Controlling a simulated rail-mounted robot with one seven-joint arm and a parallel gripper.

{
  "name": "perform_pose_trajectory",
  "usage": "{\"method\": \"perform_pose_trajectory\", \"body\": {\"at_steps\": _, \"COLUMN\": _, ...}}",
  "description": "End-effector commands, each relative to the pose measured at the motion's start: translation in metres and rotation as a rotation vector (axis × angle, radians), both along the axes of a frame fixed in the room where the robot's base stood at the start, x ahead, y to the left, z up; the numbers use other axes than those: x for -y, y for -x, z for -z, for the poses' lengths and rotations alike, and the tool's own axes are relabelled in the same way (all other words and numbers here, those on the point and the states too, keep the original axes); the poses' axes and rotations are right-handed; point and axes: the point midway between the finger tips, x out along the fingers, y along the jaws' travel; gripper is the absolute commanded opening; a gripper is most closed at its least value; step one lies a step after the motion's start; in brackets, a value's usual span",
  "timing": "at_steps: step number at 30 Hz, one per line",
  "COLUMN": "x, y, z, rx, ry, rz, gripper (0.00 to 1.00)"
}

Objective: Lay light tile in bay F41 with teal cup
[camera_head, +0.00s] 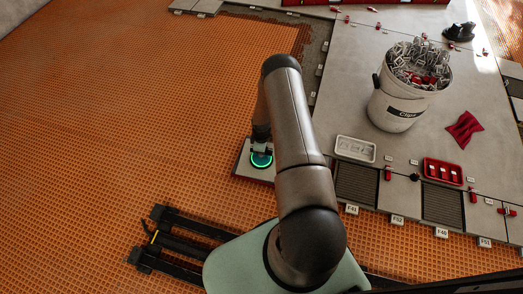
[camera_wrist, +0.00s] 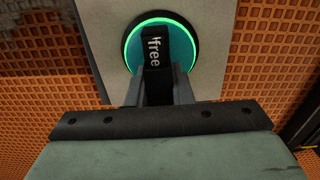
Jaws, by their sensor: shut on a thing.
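My gripper (camera_head: 261,137) is shut on the handle of the teal cup (camera_head: 261,160), which has a lit green ring. The wrist view shows the cup (camera_wrist: 177,47) pressed flat against the light tile (camera_wrist: 215,75). In the head view the light tile (camera_head: 243,167) is over the orange mat, left of the bays; I cannot tell how high it is. Bay F41 (camera_head: 356,184) appears to be the dark ribbed opening above the label that seems to read F-41 (camera_head: 351,209). My arm hides part of the tile.
A white Clips bucket (camera_head: 397,108), white tray (camera_head: 356,149), red tray (camera_head: 442,171) and red cloth (camera_head: 464,129) sit on the laid grey tiles. Another dark bay (camera_head: 442,207) lies farther right. Small red pieces (camera_head: 388,173) stand along the joints. The orange mat (camera_head: 130,120) is clear at left.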

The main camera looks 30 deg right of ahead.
Motion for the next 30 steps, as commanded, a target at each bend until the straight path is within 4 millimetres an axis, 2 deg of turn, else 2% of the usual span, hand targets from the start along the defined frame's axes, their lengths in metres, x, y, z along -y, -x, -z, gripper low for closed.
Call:
{"method": "perform_pose_trajectory", "body": {"at_steps": 3, "x": 0.001, "y": -0.002, "z": -0.012, "rx": 0.004, "ry": 0.001, "rz": 0.000, "gripper": 0.00}}
{"method": "perform_pose_trajectory", "body": {"at_steps": 30, "x": 0.001, "y": -0.002, "z": -0.064, "rx": 0.004, "ry": 0.001, "rz": 0.000, "gripper": 0.00}}
